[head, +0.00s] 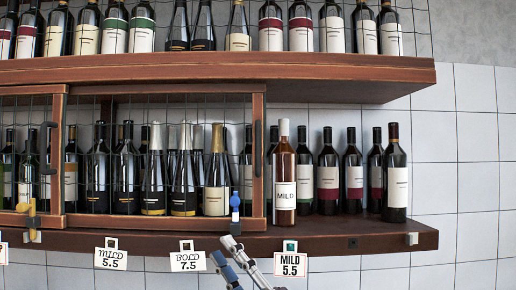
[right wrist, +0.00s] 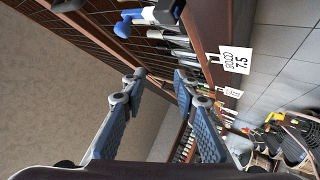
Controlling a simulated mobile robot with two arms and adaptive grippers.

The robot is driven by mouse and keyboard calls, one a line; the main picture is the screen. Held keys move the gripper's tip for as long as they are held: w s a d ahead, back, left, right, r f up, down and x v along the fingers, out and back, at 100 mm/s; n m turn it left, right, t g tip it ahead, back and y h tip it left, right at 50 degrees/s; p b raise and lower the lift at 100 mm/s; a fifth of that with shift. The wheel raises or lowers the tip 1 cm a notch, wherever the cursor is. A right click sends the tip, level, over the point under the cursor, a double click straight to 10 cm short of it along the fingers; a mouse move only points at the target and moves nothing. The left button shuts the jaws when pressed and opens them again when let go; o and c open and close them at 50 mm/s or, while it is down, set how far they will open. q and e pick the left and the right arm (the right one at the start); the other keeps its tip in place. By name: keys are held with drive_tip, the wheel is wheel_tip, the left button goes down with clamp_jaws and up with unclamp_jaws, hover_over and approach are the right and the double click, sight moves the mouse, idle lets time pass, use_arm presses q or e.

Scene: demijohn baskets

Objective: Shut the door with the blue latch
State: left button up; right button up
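The mesh door (head: 258,110) with a brown wooden frame stands in front of bottles on the lower shelf. A black handle (head: 258,148) sits on its right upright. The blue latch (head: 235,205), with a white lower part, is upright at the door's lower right. It also shows in the right wrist view (right wrist: 130,17), near the top. My right gripper (head: 228,250) is below the shelf edge, just under the latch and apart from it. In the right wrist view its blue-padded fingers (right wrist: 158,85) are spread and empty. My left gripper is not in view.
Another mesh door (head: 58,110) with a yellow latch (head: 31,215) is at the left. A bottle labelled MILD (head: 284,175) stands right beside the blue-latch door, near the shelf's front. Price tags (head: 188,260) hang below the shelf (head: 350,235). A white block (head: 412,238) sits at its right end.

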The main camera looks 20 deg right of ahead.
sight(260, 148)
drive_tip(key=s+a+r+n+g+y, duration=0.2)
drive_tip(key=a+r+n+g, duration=0.25)
drive_tip(key=n, duration=0.45)
drive_tip(key=s+a+r+n+g+y, duration=0.3)
drive_tip(key=r+n+g, duration=0.3)
drive_tip(key=n, duration=0.2)
drive_tip(key=w+d+r+m+t+h, duration=0.1)
drive_tip(key=d+r+t+h, duration=0.2)
drive_tip(key=d+r+h, duration=0.5)
drive_tip(key=w+d+r+t+h, duration=0.25)
drive_tip(key=d+r+h, duration=0.2)
drive_tip(key=d, duration=0.55)
drive_tip(key=shift+t+h, duration=0.35)
drive_tip(key=shift+t, duration=0.05)
drive_tip(key=p+x, duration=0.1)
drive_tip(key=x, duration=0.1)
drive_tip(key=p+x, duration=0.2)
drive_tip(key=f+p+x, duration=0.1)
drive_tip(key=p+x, duration=0.1)
drive_tip(key=x, duration=0.1)
drive_tip(key=shift+s+a, duration=0.1)
drive_tip(key=shift+f, duration=0.1)
drive_tip(key=shift+c, duration=0.3)
clamp_jaws()
